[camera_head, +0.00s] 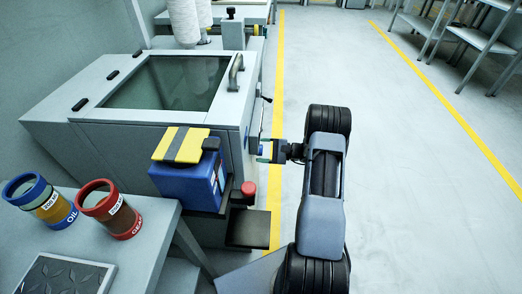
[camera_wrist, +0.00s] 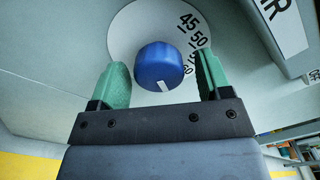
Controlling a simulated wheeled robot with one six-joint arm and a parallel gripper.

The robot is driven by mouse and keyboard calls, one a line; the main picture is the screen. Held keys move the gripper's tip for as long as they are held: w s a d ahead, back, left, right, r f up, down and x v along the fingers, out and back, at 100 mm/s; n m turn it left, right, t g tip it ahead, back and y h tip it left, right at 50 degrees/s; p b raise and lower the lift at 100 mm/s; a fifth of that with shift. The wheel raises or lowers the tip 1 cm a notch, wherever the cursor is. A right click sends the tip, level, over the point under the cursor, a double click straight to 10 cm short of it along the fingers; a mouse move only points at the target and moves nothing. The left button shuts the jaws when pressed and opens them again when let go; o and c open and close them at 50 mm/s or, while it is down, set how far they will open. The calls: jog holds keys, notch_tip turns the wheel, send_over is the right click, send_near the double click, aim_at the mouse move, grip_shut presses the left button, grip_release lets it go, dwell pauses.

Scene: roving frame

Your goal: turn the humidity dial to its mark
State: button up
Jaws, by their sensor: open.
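The humidity dial is a blue round knob (camera_wrist: 159,64) with a white pointer line on its lower edge, in the middle of the wrist view. It sits on a pale round scale plate (camera_wrist: 130,30) with black numbers such as 45 and 50 at its right. My gripper (camera_wrist: 160,82) is open, with one green fingertip on each side of the knob. I see a gap on the left; whether the right finger touches is unclear. In the head view my gripper (camera_head: 262,151) is at the machine's right side, and the knob is mostly hidden there.
The grey machine (camera_head: 100,90) has a dark window and a handle (camera_head: 235,72). A blue box with a yellow lid (camera_head: 188,180) and a red button (camera_head: 249,188) stand at its near corner. Oil (camera_head: 40,200) and grease (camera_head: 110,209) cans stand on a bench.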

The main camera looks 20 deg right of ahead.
jog(key=p+v, duration=0.1)
jog(key=v, duration=1.2)
jog(key=shift+d, duration=0.15)
